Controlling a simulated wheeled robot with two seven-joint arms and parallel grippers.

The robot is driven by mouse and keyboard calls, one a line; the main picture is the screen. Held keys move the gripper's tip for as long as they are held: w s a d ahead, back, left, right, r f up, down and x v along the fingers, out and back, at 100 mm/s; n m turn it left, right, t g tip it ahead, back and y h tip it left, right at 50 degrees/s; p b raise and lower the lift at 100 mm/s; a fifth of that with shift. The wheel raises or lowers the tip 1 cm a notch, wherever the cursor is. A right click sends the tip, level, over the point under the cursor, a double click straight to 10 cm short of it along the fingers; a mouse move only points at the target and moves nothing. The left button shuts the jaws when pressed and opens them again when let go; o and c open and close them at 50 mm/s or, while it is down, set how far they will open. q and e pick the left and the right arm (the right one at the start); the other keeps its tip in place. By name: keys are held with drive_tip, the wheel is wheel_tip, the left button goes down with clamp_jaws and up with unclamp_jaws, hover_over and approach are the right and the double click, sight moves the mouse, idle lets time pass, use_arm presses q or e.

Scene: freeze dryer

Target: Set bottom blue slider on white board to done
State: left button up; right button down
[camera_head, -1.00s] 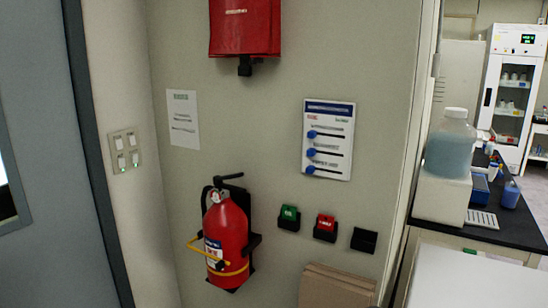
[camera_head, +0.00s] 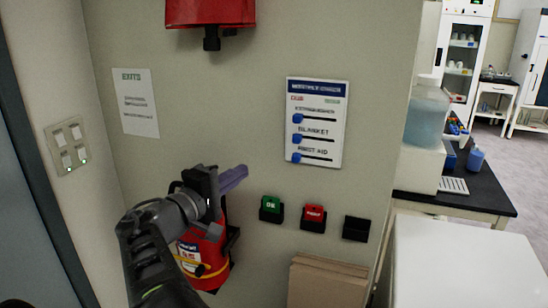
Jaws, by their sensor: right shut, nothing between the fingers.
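The white board (camera_head: 330,108) hangs on the beige wall with a blue header and three black slots. Its bottom blue slider (camera_head: 296,157) is at the left end of its slot, below the label that looks like "FIRST AID". The two blue sliders above it are also at the left ends of their slots.
The red fire extinguisher (camera_head: 202,258) is partly hidden by my arm. Green (camera_head: 271,204) and red (camera_head: 314,212) switches and a black box (camera_head: 356,229) are below the board. A red case (camera_head: 210,12) hangs above. Cardboard (camera_head: 327,282) leans below.

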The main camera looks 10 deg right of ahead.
sight(296, 158)
drive_tip(key=shift+d, duration=0.1)
drive_tip(key=w+d+p, duration=0.1)
drive_tip(key=d, duration=0.2)
drive_tip(key=w+d+p, duration=0.2)
drive_tip(key=d, duration=0.1)
drive_tip(key=w+d+p, duration=0.1)
drive_tip(key=w+d, duration=0.1)
drive_tip(key=d, duration=0.1)
drive_tip(key=shift+w+d, duration=0.2)
drive_tip(key=shift+d, duration=0.05)
drive_tip(key=shift+s+d, duration=0.3)
drive_tip(key=shift+d+f, duration=0.1)
drive_tip(key=shift+d, duration=0.15)
